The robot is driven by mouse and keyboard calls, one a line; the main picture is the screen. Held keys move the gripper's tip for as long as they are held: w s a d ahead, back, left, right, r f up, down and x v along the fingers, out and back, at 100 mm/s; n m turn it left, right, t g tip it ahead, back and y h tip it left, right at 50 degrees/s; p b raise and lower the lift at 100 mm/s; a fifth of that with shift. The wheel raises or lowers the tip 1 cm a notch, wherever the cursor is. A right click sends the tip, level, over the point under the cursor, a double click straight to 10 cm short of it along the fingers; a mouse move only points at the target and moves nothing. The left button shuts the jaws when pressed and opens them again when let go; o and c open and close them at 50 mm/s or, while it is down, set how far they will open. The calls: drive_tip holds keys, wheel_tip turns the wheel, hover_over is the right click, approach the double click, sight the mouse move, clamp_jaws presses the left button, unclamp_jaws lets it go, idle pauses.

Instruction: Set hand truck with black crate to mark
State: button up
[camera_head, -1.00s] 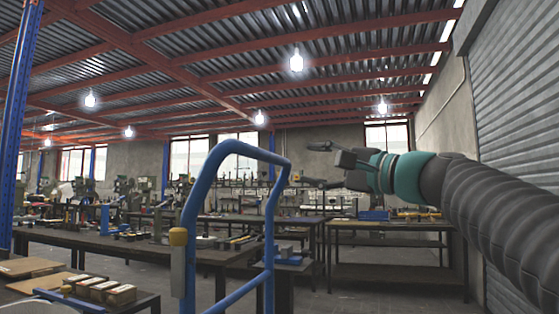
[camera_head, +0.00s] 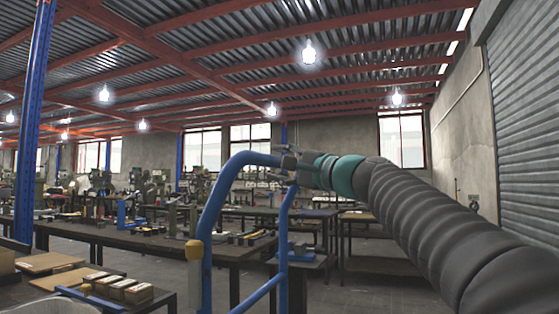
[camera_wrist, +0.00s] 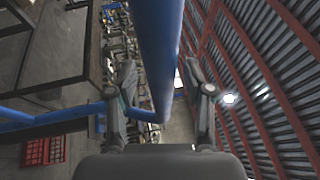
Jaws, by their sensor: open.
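The hand truck shows as a blue tubular handle frame (camera_head: 207,225) in the head view, rising in front of the benches. In the wrist view its blue bar (camera_wrist: 158,45) runs between the two fingers. My gripper (camera_head: 283,160) is at the upper right bend of the handle. In the wrist view my gripper (camera_wrist: 158,80) is open, with one finger on each side of the bar; I cannot tell whether they touch it. The black crate and the mark are not visible.
A dark workbench (camera_head: 160,245) stands behind the handle. A low table with small boxes (camera_head: 125,289) is at the lower left. A blue post (camera_head: 32,130) stands left, a roller shutter (camera_head: 525,150) right. A red crate (camera_wrist: 44,151) is on the floor in the wrist view.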

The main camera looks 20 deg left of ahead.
drive_tip(key=shift+a, duration=0.1)
clamp_jaws()
idle(0.3)
